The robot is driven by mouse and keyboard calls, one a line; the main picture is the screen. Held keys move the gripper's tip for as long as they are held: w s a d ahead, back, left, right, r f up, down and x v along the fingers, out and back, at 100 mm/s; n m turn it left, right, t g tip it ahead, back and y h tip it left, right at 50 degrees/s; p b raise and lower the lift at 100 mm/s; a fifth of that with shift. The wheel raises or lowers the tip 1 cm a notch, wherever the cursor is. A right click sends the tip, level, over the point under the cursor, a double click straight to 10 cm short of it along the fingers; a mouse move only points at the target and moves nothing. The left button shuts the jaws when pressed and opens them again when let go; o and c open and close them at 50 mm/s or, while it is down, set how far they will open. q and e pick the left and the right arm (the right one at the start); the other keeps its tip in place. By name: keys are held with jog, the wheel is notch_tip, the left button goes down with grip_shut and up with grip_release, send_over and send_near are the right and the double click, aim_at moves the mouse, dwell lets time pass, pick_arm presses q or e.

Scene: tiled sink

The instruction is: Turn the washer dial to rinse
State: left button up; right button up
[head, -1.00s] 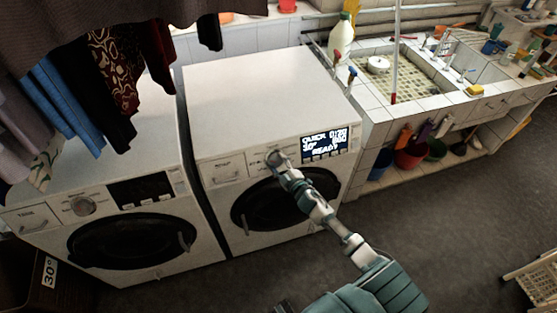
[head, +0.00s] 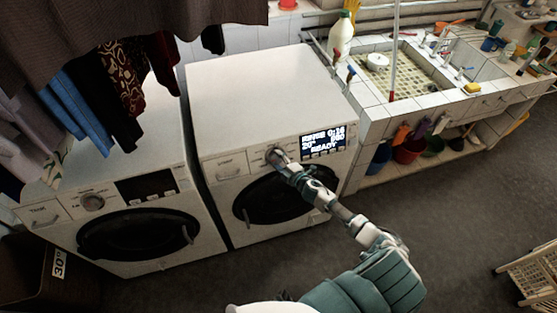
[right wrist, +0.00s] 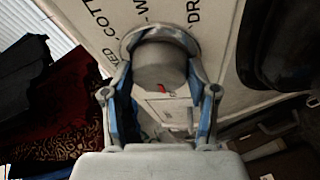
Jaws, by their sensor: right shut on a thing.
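The right-hand washer (head: 255,100) is white with a dark round door. Its lit display (head: 322,142) reads RINSE 0:16, 20°, READY, with a further mark that is hard to read. My right gripper (head: 277,158) is at the dial on the front panel. In the right wrist view the grey dial (right wrist: 160,65) sits between the two fingers of the gripper (right wrist: 160,92), which is shut on it. A small red mark shows on the dial's lower edge. My left gripper is not in view.
A second washer (head: 120,215) with its own dial (head: 93,202) stands at the left. Dark clothes (head: 120,75) hang above it. A tiled sink (head: 425,75) is at the right, with buckets (head: 408,150) below. Dark floor is open in front.

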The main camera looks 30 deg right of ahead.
jog(key=shift+s+a+f, duration=0.1)
jog(key=shift+s+f, duration=0.05)
jog(key=shift+f, duration=0.3)
jog(key=o, duration=1.1)
jog(key=shift+o, duration=0.3)
jog(key=shift+r, duration=0.1)
jog(key=shift+r, duration=0.1)
jog(key=s+d+r, duration=0.1)
jog(key=s+r, duration=0.1)
jog(key=s, duration=0.9)
jog(key=shift+s+d, duration=0.2)
jog(key=shift+s, duration=0.05)
